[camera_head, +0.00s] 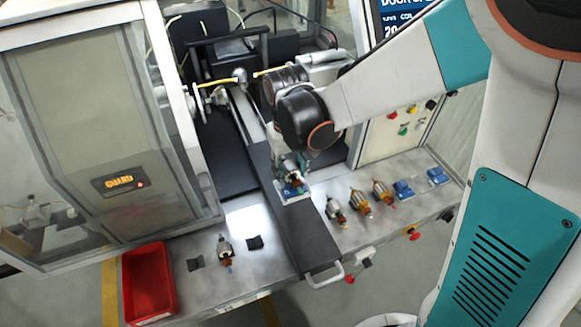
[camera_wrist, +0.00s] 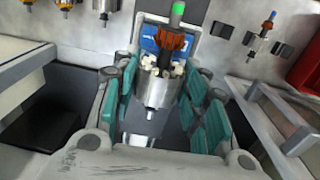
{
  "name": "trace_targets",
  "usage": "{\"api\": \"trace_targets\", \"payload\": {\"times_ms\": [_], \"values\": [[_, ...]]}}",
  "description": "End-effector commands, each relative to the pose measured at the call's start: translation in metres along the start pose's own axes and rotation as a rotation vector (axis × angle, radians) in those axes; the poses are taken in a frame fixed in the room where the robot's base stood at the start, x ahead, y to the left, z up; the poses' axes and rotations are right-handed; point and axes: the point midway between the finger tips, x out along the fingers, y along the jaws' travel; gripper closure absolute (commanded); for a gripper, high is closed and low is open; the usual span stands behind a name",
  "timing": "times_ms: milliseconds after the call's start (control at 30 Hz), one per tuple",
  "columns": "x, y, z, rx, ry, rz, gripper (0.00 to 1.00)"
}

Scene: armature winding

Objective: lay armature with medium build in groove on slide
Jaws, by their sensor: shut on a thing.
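My gripper (camera_head: 288,163) points down over the slide (camera_head: 310,238), the dark rail running from the machine to the front handle. It is shut on an armature (camera_wrist: 157,88), which has a silver core, orange-brown winding and a green tip and lies between the teal finger pads in the wrist view. Just beneath is a light fixture plate (camera_head: 296,198) with blue on it, on the slide; it also shows in the wrist view (camera_wrist: 205,24). The armature overlaps the blue part, so I cannot tell whether it touches the groove. In the head view my gripper hides most of it.
Several armatures, one of them here (camera_head: 361,202), and blue supports (camera_head: 403,189) stand right of the slide. Left of it, another armature (camera_head: 226,251) lies between dark blocks (camera_head: 255,242), with a red bin (camera_head: 149,283) beyond. A front handle (camera_head: 325,278) sticks out.

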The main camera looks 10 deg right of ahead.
Motion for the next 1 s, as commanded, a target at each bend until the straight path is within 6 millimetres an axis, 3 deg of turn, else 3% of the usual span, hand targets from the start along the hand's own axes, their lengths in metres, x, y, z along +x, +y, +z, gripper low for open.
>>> {"api": "trace_targets", "payload": {"times_ms": [633, 667, 733, 1000], "values": [[0.0083, -0.0003, 0.0, 0.0, 0.0, 0.0, 0.92], [0.0079, -0.0003, 0.0, 0.0, 0.0, 0.0, 0.55], [0.0076, -0.0003, 0.0, 0.0, 0.0, 0.0, 0.39], [0.0076, -0.0003, 0.0, 0.0, 0.0, 0.0, 0.36]]}}
